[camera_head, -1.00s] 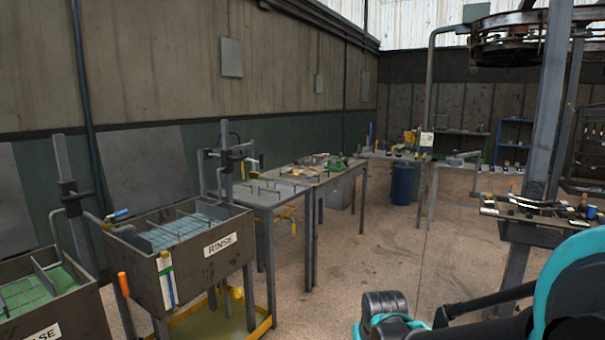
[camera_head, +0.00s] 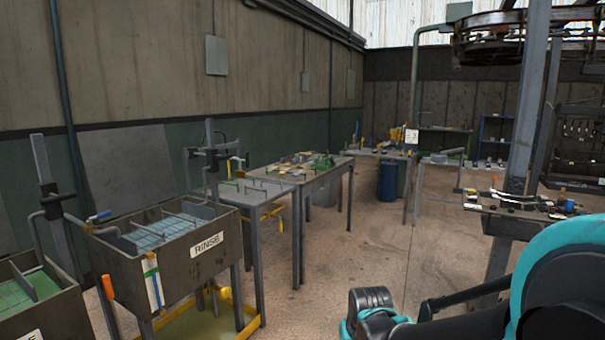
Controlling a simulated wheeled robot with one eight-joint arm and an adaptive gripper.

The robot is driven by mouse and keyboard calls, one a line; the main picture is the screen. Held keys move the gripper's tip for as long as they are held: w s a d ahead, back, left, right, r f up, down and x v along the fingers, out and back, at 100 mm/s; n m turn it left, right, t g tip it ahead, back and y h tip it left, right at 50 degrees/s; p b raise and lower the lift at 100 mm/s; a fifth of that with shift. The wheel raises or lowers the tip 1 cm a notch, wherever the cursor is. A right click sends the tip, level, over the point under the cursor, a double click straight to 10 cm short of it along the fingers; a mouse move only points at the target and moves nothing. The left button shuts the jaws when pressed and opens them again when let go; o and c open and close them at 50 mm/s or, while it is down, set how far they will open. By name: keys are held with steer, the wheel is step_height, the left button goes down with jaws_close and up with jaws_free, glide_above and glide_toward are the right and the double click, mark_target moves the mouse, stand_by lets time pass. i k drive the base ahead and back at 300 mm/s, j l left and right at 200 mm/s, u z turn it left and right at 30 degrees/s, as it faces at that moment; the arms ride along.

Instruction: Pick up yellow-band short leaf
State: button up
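I cannot make out a yellow-band short leaf for certain. Several dark, long leaf-like pieces (camera_head: 515,198) lie on a bench at the right, too small for me to read any band colours. My teal and black arm fills the lower right corner, in front of the floor and near that bench in the picture. The fingers of my gripper do not show, so I cannot see whether it holds anything.
A tank marked RINSE (camera_head: 180,270) stands at the left, with another tank (camera_head: 45,315) beside it. Grey tables (camera_head: 262,203) run along the wall behind. A blue barrel (camera_head: 388,182) stands farther back. A steel post (camera_head: 522,110) rises by the right bench. The middle floor is clear.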

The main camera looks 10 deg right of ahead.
mark_target(284, 171)
steer(key=i+l+z, duration=0.1)
steer(key=i+z, duration=0.35)
steer(key=i, duration=2)
